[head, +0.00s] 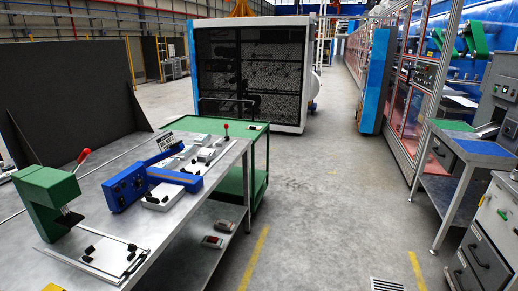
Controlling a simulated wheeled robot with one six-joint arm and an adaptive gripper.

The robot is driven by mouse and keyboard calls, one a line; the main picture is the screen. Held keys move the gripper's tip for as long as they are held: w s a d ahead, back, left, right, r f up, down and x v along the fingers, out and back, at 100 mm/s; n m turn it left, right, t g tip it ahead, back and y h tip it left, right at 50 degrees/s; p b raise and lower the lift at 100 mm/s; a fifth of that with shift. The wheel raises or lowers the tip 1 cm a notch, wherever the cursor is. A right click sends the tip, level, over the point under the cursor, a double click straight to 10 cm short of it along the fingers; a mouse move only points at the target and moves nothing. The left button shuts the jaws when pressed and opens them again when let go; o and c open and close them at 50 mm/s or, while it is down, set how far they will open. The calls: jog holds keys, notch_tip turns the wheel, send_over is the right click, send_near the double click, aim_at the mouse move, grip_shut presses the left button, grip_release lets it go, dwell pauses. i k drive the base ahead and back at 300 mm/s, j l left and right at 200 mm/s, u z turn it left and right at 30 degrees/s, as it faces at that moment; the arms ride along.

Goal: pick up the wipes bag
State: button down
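I cannot make out a wipes bag for certain in the head view. Two small packets or boxes lie on the lower shelf of the workbench: a reddish-brown and white one (212,241) and a greyer one (225,226) just behind it. They are too small to identify. My gripper is not in view.
A grey workbench (190,222) at left carries a green press (48,198), a blue device (125,186) and fixtures. A green cart (262,163) stands behind it. A side table (482,149) and drawer cabinet (486,260) stand right. The middle floor (330,215) is clear.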

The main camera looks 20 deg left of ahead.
aim_at(202, 139)
jog(key=i+u, duration=0.2)
jog(key=i, duration=0.65)
jog(key=i+l+u, duration=0.2)
jog(key=i, duration=0.65)
jog(key=i+u, duration=0.75)
jog(key=u, duration=0.15)
jog(key=i+l+u, duration=0.15)
jog(key=i+u, duration=0.15)
jog(key=u, duration=0.15)
jog(key=i+l+u, duration=0.4)
jog(key=k+j, duration=0.05)
jog(key=j, duration=0.05)
